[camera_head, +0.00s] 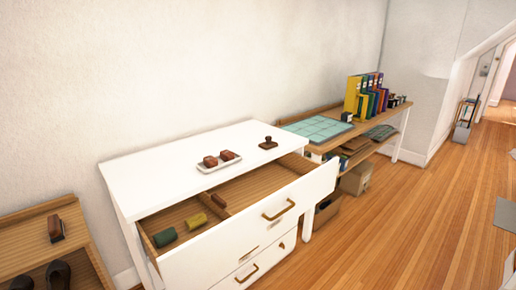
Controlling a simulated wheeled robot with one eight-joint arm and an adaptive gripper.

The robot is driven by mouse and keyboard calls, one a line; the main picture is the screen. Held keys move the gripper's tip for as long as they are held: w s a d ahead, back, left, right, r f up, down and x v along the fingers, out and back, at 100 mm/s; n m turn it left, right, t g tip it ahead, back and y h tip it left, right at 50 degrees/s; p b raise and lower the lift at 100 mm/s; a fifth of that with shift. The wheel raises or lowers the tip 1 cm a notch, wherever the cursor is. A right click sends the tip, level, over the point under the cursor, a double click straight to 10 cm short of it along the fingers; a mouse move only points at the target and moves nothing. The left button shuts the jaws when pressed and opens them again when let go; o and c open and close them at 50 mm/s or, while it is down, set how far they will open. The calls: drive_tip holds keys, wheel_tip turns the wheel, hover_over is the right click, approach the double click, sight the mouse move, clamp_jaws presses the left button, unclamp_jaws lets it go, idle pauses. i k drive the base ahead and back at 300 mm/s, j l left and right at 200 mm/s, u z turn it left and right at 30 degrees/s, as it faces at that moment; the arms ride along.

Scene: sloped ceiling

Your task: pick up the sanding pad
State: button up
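I cannot tell for sure which thing is the sanding pad. In the open top drawer (255,196) of the white dresser lie a green roll-shaped piece (164,237), a yellowish one (196,221) and a small brown piece (218,200). On the dresser top, a white tray (204,169) holds two reddish-brown blocks (227,156). A dark brown knobbed piece (268,143) stands beside the tray. A brown block with a dark side (56,228) sits on the wooden unit at the left. My gripper is not in view.
The open drawer juts out over the wooden floor (390,225). A wooden shelf table (398,112) with binders (364,97), a teal gridded panel (318,129) and boxes stands behind the dresser. Dark rounded items (58,274) lie at the lower left. The floor at right is mostly clear.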

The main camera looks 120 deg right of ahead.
sight(269, 144)
drive_tip(key=z, duration=0.5)
drive_tip(key=j+z, duration=0.1)
drive_tip(key=z, duration=1.35)
drive_tip(key=k+z, duration=0.1)
drive_tip(key=z, duration=0.35)
drive_tip(key=j+z, duration=0.1)
drive_tip(key=z, duration=0.85)
drive_tip(key=i+z, duration=0.1)
drive_tip(key=z, duration=0.4)
drive_tip(key=i+z, duration=0.1)
drive_tip(key=z, duration=0.35)
drive_tip(key=i+l, duration=0.2)
drive_tip(key=l, duration=0.15)
drive_tip(key=i+l, duration=0.15)
drive_tip(key=l, duration=0.25)
drive_tip(key=i+l, duration=0.2)
drive_tip(key=l, duration=0.15)
drive_tip(key=i+l, duration=0.15)
drive_tip(key=l, duration=0.25)
drive_tip(key=i+l, duration=0.2)
drive_tip(key=l, duration=0.15)
